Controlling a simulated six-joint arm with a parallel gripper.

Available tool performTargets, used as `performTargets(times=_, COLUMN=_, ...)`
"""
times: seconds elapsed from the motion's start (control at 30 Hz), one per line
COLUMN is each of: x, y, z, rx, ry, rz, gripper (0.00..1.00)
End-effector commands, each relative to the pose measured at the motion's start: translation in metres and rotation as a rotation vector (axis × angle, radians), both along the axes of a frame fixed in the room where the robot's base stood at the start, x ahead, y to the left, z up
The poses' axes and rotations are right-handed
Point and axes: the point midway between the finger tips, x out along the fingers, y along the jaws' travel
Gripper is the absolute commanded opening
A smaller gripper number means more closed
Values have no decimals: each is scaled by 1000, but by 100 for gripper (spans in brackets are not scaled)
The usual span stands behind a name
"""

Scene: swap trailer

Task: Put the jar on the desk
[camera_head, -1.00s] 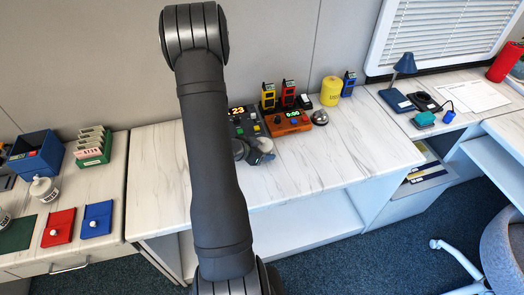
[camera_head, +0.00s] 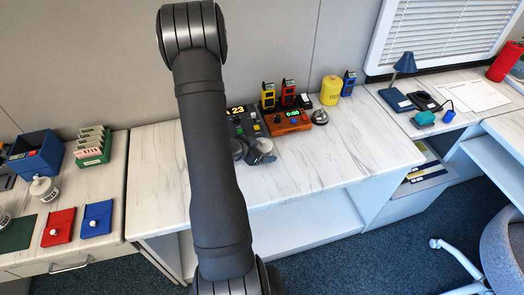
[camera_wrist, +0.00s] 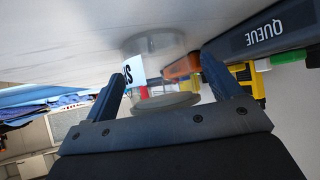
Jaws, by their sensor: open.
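The jar shows a round grey end towards the camera and a white label with partly hidden letters. I cannot tell whether the fingers touch it. In the head view, my gripper (camera_head: 262,150) is low over the middle desk (camera_head: 345,160), largely hidden behind my arm.
A dark panel marked QUEUE (camera_wrist: 265,33) lies close beside one finger. An orange box with a display (camera_head: 287,122), a bell (camera_head: 320,117) and a yellow canister (camera_head: 330,90) stand behind my gripper. The desk's right part is clear.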

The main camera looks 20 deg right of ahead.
Motion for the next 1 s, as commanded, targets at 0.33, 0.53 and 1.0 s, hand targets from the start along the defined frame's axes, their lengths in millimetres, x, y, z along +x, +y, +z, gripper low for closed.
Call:
performTargets(times=0.33, x=-22, y=52, z=43, rx=-1, ry=-2, rz=5, gripper=83)
performTargets(times=0.53, x=-33, y=73, z=61, rx=-2, ry=0, rz=3, gripper=83)
performTargets(times=1.0, x=-38, y=82, z=68, rx=-1, ry=2, rz=0, gripper=87)
